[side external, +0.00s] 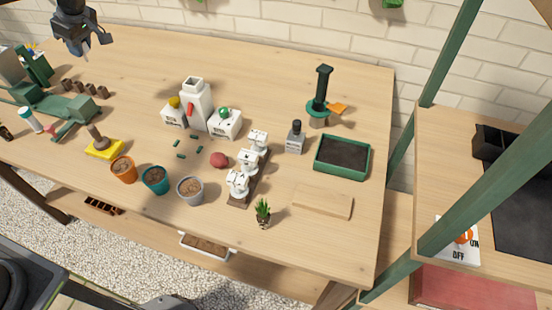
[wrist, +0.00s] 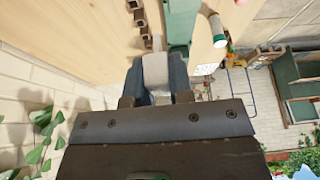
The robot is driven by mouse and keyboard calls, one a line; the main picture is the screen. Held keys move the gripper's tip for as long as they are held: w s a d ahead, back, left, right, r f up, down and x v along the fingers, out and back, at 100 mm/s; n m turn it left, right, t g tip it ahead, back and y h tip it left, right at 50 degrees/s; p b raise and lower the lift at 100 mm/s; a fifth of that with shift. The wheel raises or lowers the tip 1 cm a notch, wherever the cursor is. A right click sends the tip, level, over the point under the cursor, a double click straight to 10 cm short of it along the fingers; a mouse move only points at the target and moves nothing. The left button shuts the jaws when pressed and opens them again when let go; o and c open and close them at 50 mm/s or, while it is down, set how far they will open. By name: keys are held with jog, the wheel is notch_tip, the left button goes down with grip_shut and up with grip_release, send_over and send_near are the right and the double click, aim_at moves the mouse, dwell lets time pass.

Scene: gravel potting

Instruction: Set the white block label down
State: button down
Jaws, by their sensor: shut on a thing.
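My gripper (side external: 92,46) is high at the far left back of the table in the side view, above the wood surface. In the wrist view my gripper (wrist: 156,88) is shut on a pale block, the white block label (wrist: 155,68), which sticks out past the dark fingers. In the side view the block is too small to make out clearly at the fingertips. The block is held clear of the table (side external: 150,62) in the side view. Its lower part between the fingers is hidden.
Below my gripper stand a row of small brown blocks (side external: 79,87) and a green device (side external: 60,108). A white-and-teal tube (side external: 30,120) lies near it. Pots, including an orange one (side external: 123,170), stand along the front. The back middle of the table is clear.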

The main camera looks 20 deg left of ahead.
notch_tip(320, 180, up, 4)
jog(key=shift+f, duration=0.15)
jog(key=w+d+m+t+h, duration=0.3)
jog(key=d+m, duration=1)
jog(key=d, duration=1.8)
jog(key=s+d+m+h, duration=0.2)
jog(key=s+d+m, duration=0.6)
jog(key=d, duration=0.7)
jog(key=s+d+m+h, duration=0.3)
jog(key=s+d+m, duration=0.4)
jog(key=s+d, duration=0.5)
jog(key=s+a+f+x, duration=0.1)
jog(key=x, duration=1)
jog(key=s+d+f, duration=0.1)
jog(key=d+f, duration=0.1)
jog(key=d, duration=0.1)
jog(key=s+d+f, duration=0.2)
jog(key=d, duration=0.1)
jog(key=s+d+f, duration=0.1)
jog(key=d+f, duration=0.1)
jog(key=d, duration=0.1)
jog(key=shift+s+d+f, duration=0.2)
jog(key=shift+s+d, duration=0.05)
jog(key=shift+s+d+f, duration=0.25)
jog(key=shift+d+f, duration=0.05)
jog(key=shift+d, duration=0.15)
jog(key=shift+f, duration=1.95)
